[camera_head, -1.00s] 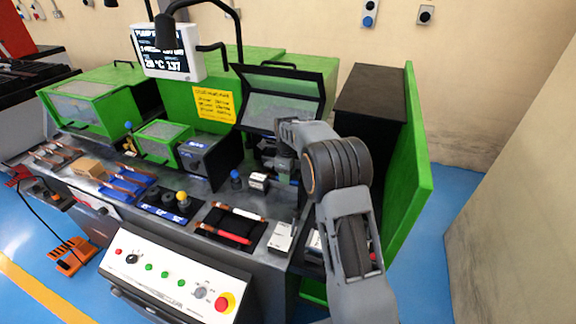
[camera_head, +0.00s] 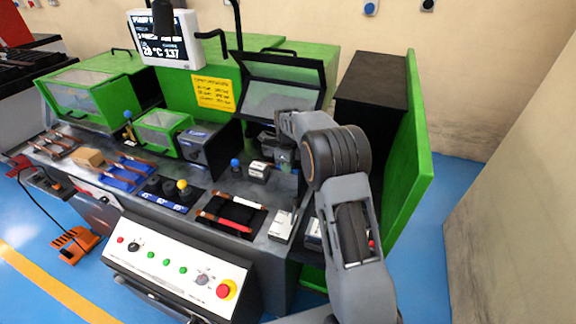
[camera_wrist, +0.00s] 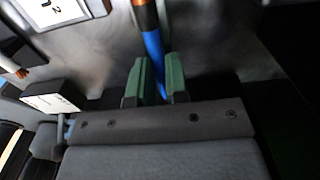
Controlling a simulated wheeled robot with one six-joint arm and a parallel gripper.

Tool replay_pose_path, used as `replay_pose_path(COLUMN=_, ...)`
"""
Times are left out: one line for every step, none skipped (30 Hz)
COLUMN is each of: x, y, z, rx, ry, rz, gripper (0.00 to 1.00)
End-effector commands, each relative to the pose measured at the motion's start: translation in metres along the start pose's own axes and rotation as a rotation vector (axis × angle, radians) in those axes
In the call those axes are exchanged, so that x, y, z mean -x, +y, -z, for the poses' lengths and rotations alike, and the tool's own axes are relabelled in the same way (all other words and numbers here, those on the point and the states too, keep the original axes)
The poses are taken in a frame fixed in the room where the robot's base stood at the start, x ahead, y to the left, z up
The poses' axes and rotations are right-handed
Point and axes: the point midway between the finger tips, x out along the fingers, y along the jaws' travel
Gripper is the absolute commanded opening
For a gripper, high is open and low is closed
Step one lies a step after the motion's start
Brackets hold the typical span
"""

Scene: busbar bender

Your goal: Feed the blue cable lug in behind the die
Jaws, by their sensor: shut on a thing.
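My gripper (camera_wrist: 159,82) has green fingers and is shut on the blue cable lug (camera_wrist: 153,44). In the wrist view the blue part runs out between the fingers to a dark band and a copper-coloured end at the top edge. In the head view my gripper (camera_head: 285,162) is at the bender, below the raised clear guard (camera_head: 280,88). My arm and wrist hide most of that spot, so the die cannot be made out clearly and I cannot tell where the lug lies against it.
A black mat (camera_head: 238,212) with red and brown-ended pieces lies left of my arm. A blue-topped knob (camera_head: 235,165) and a small white-topped block (camera_head: 258,171) stand near my gripper. A control panel (camera_head: 175,262) is in front. A green side panel (camera_head: 408,150) stands to the right.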

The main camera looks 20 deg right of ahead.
Motion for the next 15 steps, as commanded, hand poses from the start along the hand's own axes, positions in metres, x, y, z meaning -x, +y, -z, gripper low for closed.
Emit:
replay_pose_path(x=0.0001, y=0.0, z=0.0, rx=0.0, ry=0.0, rz=0.0, gripper=0.0)
replay_pose_path(x=0.0002, y=0.0, z=0.0, rx=0.0, ry=0.0, rz=0.0, gripper=0.0)
replay_pose_path(x=0.0002, y=-0.0001, z=0.0, rx=0.0, ry=0.0, rz=0.0, gripper=0.0)
replay_pose_path(x=0.0002, y=-0.0001, z=0.0, rx=0.0, ry=0.0, rz=0.0, gripper=0.0)
replay_pose_path(x=0.0002, y=-0.0001, z=0.0, rx=0.0, ry=0.0, rz=0.0, gripper=0.0)
replay_pose_path(x=0.0002, y=-0.0001, z=0.0, rx=0.0, ry=0.0, rz=0.0, gripper=0.0)
replay_pose_path(x=0.0002, y=-0.0001, z=-0.0001, rx=0.0, ry=0.0, rz=0.0, gripper=0.0)
replay_pose_path(x=0.0003, y=-0.0001, z=-0.0002, rx=0.0, ry=0.0, rz=0.0, gripper=0.0)
replay_pose_path(x=0.0003, y=-0.0001, z=-0.0005, rx=0.0, ry=0.0, rz=0.0, gripper=0.0)
replay_pose_path(x=0.0003, y=-0.0001, z=-0.0007, rx=0.0, ry=0.0, rz=0.0, gripper=0.0)
replay_pose_path(x=0.0004, y=-0.0001, z=-0.001, rx=0.0, ry=0.0, rz=0.0, gripper=0.0)
replay_pose_path(x=0.0004, y=0.0, z=-0.0015, rx=0.0, ry=0.0, rz=0.0, gripper=0.0)
replay_pose_path(x=0.0005, y=0.0, z=-0.0019, rx=0.0, ry=0.0, rz=0.0, gripper=0.0)
replay_pose_path(x=0.0005, y=0.0, z=-0.0024, rx=0.0, ry=0.0, rz=0.0, gripper=0.0)
replay_pose_path(x=0.0006, y=0.0, z=-0.0031, rx=0.0, ry=0.0, rz=0.0, gripper=0.0)
